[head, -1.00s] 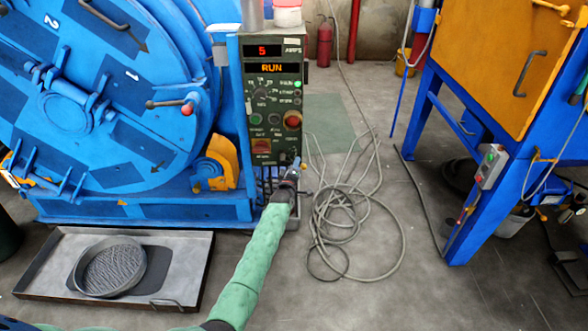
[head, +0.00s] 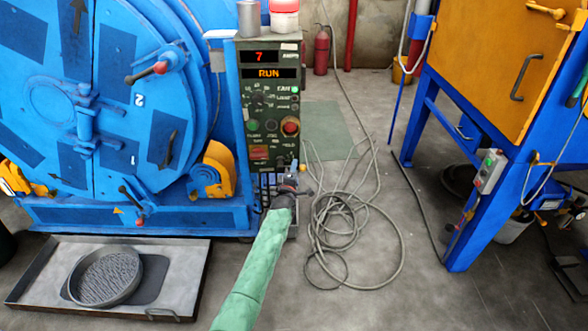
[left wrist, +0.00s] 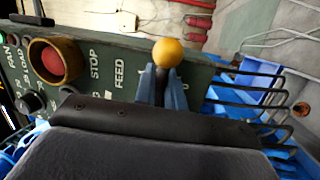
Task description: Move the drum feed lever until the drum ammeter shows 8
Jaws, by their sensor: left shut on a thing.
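The drum ammeter (head: 259,57) at the top of the green control panel (head: 284,110) shows a red 7 beside the label AMPS. An amber RUN display is lit below it. The feed lever with its yellow ball knob (left wrist: 168,53) sticks out by the FEED label in the left wrist view. My left gripper (left wrist: 163,82) is shut on the lever just below the knob. In the head view my left gripper (head: 292,172) is at the panel's lower right edge, where the lever is mostly hidden. My right gripper is not in view.
The blue drum (head: 100,100) stands left of the panel, with a tray (head: 190,265) on the floor before it. A red stop button (left wrist: 50,60) is close to my left gripper. Coiled cables (head: 350,240) lie right of the arm. A blue-legged cabinet (head: 500,60) stands at right.

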